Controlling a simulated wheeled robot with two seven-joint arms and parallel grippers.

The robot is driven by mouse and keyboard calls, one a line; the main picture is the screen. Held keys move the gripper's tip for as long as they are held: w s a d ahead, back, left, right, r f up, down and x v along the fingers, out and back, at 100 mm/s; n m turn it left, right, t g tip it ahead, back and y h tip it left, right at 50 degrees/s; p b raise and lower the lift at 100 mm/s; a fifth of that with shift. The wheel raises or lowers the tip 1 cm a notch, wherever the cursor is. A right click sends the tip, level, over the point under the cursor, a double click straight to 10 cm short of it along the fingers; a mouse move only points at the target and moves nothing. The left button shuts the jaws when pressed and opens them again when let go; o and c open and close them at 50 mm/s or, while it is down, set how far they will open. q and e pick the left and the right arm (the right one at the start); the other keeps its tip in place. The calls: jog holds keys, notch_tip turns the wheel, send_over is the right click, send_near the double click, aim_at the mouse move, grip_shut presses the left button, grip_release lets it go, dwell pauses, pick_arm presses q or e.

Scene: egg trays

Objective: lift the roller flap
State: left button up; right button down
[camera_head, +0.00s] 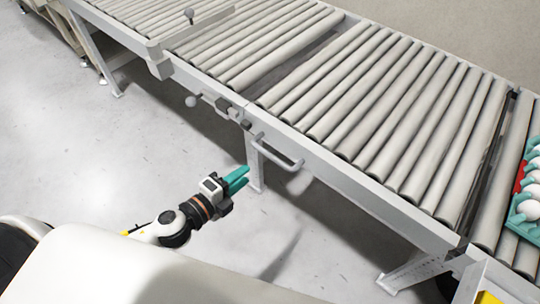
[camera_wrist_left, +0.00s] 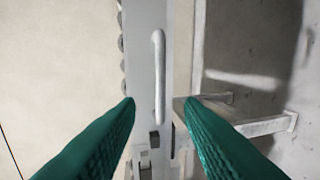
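The roller flap (camera_head: 388,112) is the section of grey rollers to the right of a dark gap in the conveyor. It lies flat, in line with the rest of the conveyor. A pale bar handle (camera_head: 285,158) sticks out from its front rail near the gap. The handle also shows in the left wrist view (camera_wrist_left: 158,75), upright in the picture, beyond my fingertips. My left gripper (camera_head: 247,175) has teal fingers and is in front of and below the handle, apart from it. Its fingers stand open with nothing between them. My right gripper is not in view.
The fixed roller section (camera_head: 250,40) continues to the left of the gap. A teal egg tray (camera_head: 515,222) with white eggs sits at the right edge, beside something red. Grey floor in front is clear.

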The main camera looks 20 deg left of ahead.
aim_at(270, 153)
pick_arm(q)
jog(key=x, duration=1.1)
jog(key=shift+w+d+f+p, duration=0.1)
jog(key=shift+w+d+p, duration=0.05)
jog(key=shift+w+p, duration=0.2)
grip_shut()
